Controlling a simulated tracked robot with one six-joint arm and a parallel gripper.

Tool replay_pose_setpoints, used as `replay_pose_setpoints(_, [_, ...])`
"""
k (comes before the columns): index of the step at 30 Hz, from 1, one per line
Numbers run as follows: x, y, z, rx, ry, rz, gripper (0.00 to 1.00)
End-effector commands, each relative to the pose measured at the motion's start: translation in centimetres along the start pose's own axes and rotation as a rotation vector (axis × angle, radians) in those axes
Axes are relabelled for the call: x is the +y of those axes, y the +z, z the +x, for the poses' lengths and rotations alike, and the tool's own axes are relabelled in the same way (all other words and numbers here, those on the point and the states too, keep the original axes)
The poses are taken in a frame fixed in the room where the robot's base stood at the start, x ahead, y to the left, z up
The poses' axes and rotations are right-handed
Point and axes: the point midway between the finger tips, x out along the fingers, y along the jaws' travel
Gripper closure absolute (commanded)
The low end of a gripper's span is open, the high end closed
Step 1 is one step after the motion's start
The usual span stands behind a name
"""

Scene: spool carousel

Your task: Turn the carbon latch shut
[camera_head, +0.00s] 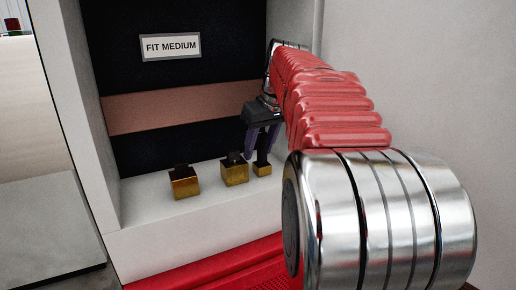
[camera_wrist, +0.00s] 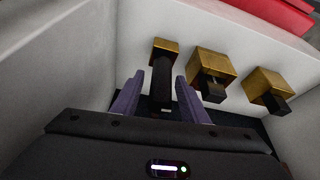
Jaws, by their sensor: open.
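Three gold blocks with black parts stand in a row on a white ledge; none is labelled as the carbon latch, so I cannot tell which it is. The smallest gold block (camera_head: 262,170) is at the right in the head view and carries a long black bar (camera_wrist: 161,82), seen in the wrist view. My gripper (camera_head: 259,150) is open, with its purple fingers one on each side of this bar. In the wrist view both fingers of my gripper (camera_wrist: 160,80) appear apart from the bar.
The middle gold block (camera_head: 234,174) and left gold block (camera_head: 185,187) have shorter black tops and stand beside my gripper. A "FIT MEDIUM" sign (camera_head: 171,46) is on the dark back panel. White walls enclose the niche; a red surface (camera_head: 215,268) lies in front.

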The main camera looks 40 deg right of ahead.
Motion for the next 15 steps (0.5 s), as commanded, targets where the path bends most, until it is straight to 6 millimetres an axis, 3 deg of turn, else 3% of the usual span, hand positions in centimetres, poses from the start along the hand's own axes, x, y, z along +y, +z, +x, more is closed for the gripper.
replay_pose_setpoints(5, [0.1,-0.1,-1.3,0.002,0.002,0.001,0.60])
replay_pose_setpoints(15, [0.0,-0.1,-6.8,0.004,0.003,-0.001,0.60])
